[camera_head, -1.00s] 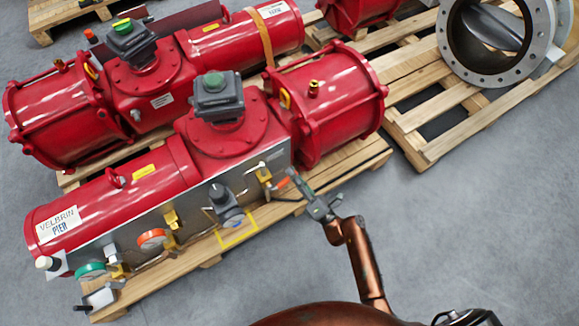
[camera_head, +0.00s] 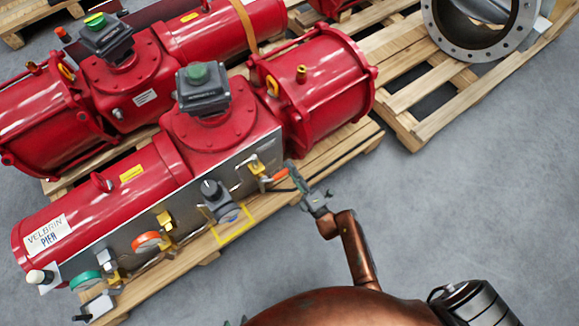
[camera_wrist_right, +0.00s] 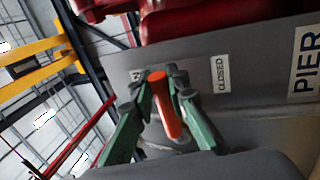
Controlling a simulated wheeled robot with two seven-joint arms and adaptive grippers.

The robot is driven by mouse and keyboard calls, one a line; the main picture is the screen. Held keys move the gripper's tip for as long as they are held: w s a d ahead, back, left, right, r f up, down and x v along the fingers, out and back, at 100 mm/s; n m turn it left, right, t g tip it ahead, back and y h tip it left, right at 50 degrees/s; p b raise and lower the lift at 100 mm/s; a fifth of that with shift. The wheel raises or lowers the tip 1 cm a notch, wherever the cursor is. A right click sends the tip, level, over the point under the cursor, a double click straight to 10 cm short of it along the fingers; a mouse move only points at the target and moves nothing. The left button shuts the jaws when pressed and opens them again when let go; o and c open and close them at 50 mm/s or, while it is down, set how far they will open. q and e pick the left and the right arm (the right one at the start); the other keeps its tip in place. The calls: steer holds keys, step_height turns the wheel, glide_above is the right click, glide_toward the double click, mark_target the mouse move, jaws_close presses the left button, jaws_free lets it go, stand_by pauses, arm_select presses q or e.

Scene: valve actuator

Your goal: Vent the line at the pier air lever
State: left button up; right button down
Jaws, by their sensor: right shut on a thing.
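The pier actuator (camera_head: 128,185) is the nearer red unit, with a "VELBRIN PIER" label (camera_head: 48,235) and a grey panel along its front. An orange-handled lever (camera_head: 279,174) sticks out at the panel's right end. My right gripper (camera_head: 288,176) is at that lever. In the right wrist view the orange lever (camera_wrist_right: 164,103) stands between the green fingers of my right gripper (camera_wrist_right: 168,90), which is shut on it. A "CLOSED" plate (camera_wrist_right: 222,73) is right of the lever. Small tips at the bottom edge of the head view may be my left gripper (camera_head: 236,322); its state is unclear.
A second red actuator (camera_head: 120,75) lies behind. A flanged valve (camera_head: 482,22) rests on a pallet. Grey floor (camera_head: 470,200) is clear at right.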

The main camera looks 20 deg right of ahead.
steer(key=shift+f, duration=0.2)
steer(key=c, duration=1.8)
jaws_free()
steer(key=shift+c, duration=0.2)
steer(key=shift+r, duration=0.15)
step_height(320, 180, up, 10)
steer(key=shift+f, duration=0.1)
steer(key=shift+s, duration=0.1)
steer(key=d+v, duration=0.1)
steer(key=v, duration=0.7)
steer(key=shift+s+d+r, duration=0.25)
steer(key=shift+d+r, duration=0.05)
steer(key=shift+d, duration=0.1)
